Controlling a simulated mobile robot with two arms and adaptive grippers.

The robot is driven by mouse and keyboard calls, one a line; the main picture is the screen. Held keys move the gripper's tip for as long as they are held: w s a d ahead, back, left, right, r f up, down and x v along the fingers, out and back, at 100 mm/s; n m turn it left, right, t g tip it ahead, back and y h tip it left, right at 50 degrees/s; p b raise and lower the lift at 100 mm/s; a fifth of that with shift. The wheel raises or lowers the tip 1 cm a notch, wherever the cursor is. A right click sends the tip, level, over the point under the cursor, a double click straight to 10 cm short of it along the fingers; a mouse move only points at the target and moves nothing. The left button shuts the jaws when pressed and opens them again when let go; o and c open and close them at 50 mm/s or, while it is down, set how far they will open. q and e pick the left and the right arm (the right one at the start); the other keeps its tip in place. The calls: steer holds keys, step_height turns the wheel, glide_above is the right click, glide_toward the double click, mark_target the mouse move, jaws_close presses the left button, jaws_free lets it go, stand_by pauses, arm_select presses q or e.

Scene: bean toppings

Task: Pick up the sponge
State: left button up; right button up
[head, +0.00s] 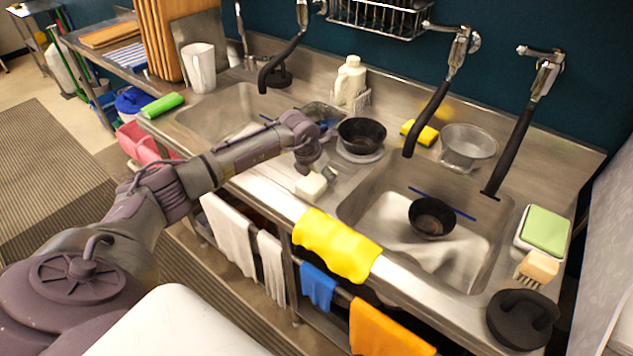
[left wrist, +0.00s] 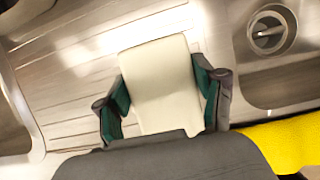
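A cream-white block, which looks like a sponge (head: 311,187), is at the front of the metal counter, under my left gripper (head: 318,172). In the left wrist view the sponge (left wrist: 160,82) lies between the two green-padded fingers of the left gripper (left wrist: 160,85). The pads appear to touch it on both sides. I cannot tell whether it rests on the counter or is slightly lifted. A yellow sponge (head: 420,132) is behind the right sink, and a green sponge (head: 546,229) lies at the right end. My right gripper is not in view.
A black bowl (head: 361,134) stands behind my gripper. Another dark bowl (head: 432,217) is in the right sink (head: 474,271). A yellow cloth (head: 336,246) hangs over the front edge. Black taps, including the middle one (head: 428,117), reach over the sinks.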

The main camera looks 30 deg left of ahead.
arm_select(q)
steer(key=shift+c, duration=1.4)
